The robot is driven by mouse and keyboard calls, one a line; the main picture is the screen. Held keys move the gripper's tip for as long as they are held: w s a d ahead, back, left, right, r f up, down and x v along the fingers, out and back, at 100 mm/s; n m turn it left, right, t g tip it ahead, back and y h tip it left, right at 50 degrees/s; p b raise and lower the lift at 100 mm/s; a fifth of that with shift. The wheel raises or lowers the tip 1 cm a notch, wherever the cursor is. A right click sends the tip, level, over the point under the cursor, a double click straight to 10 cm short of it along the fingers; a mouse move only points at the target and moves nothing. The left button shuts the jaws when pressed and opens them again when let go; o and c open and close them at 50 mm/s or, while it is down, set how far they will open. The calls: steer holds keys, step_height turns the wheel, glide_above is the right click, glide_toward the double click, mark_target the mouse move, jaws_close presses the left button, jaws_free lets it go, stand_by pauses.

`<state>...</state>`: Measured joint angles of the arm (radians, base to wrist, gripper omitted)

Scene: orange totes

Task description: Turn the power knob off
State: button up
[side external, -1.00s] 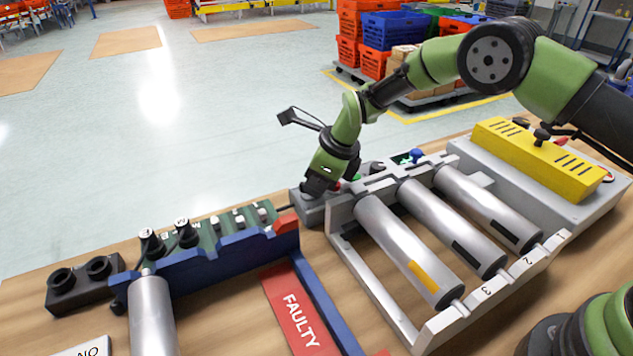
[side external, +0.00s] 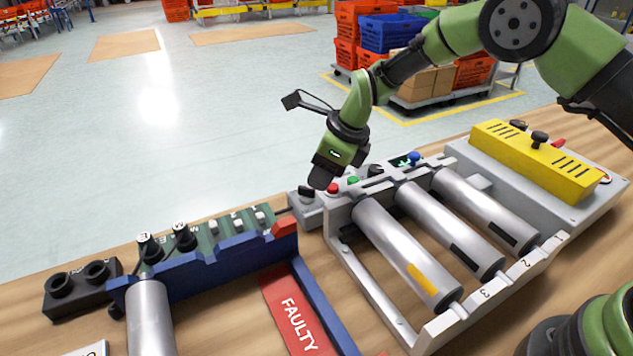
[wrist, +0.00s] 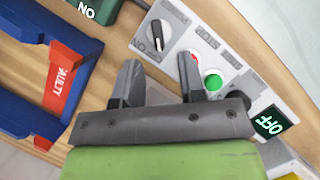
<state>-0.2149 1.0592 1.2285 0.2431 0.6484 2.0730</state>
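The power knob (side external: 306,192) is black and sits on a grey control box at the left end of the roller frame. In the wrist view the knob (wrist: 157,40) is a dark bar pointing roughly up and down on a light panel, with ON-like lettering beside it. My gripper (side external: 320,183) hangs just above the box, close to the knob and the red button. In the wrist view my gripper's two fingers (wrist: 160,62) are apart with nothing between them; the knob lies beyond their tips, clear of both.
A red button (side external: 333,187) and green button (side external: 352,180) sit right of the knob. The blue fixture (side external: 215,255) with a green board stands to the left, and the rollers (side external: 400,250) to the right.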

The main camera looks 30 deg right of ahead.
steer(key=v, duration=0.6)
steer(key=shift+r, duration=0.1)
steer(key=s+d+r+n+t, duration=0.1)
steer(key=s+d+r+n, duration=0.2)
steer(key=s+r+n, duration=0.4)
steer(key=s+d+r+n+t, duration=0.1)
steer(key=s+d+r+n, duration=0.3)
steer(key=r, duration=0.5)
steer(key=s+d+n+t+h, duration=0.1)
steer(key=s+n+t, duration=0.1)
steer(key=s+n, duration=0.9)
steer(key=s, duration=0.6)
steer(key=shift+d+r+n, duration=0.35)
steer(key=shift+d+n, duration=0.05)
